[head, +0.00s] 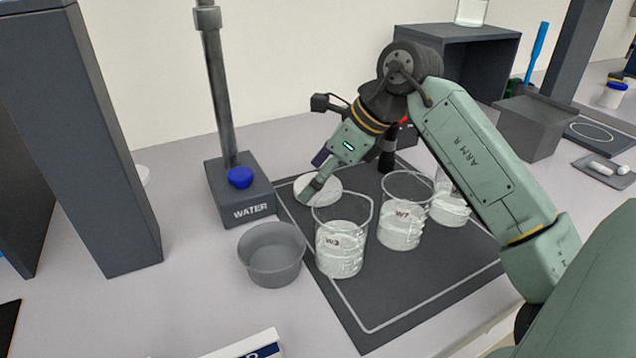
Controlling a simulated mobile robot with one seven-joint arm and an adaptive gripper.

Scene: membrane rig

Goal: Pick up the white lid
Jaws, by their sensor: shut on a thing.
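The white lid (326,191) is a round, pale disc at the back left of the dark mat (383,321), just behind the beaker marked W3 (341,259). My gripper (312,192) comes down from the upper right and is shut on the lid at its left part. The fingers cover some of the lid, and the W3 beaker's rim overlaps its front edge. I cannot tell whether the lid is lifted off the mat or still rests on it.
A beaker marked W7 (402,226) and another beaker (450,207) stand right of W3, under my arm. A grey bowl (271,268) stands left of W3. A WATER stand (232,208) with a blue cap (240,177) is behind it. The front left counter has free room.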

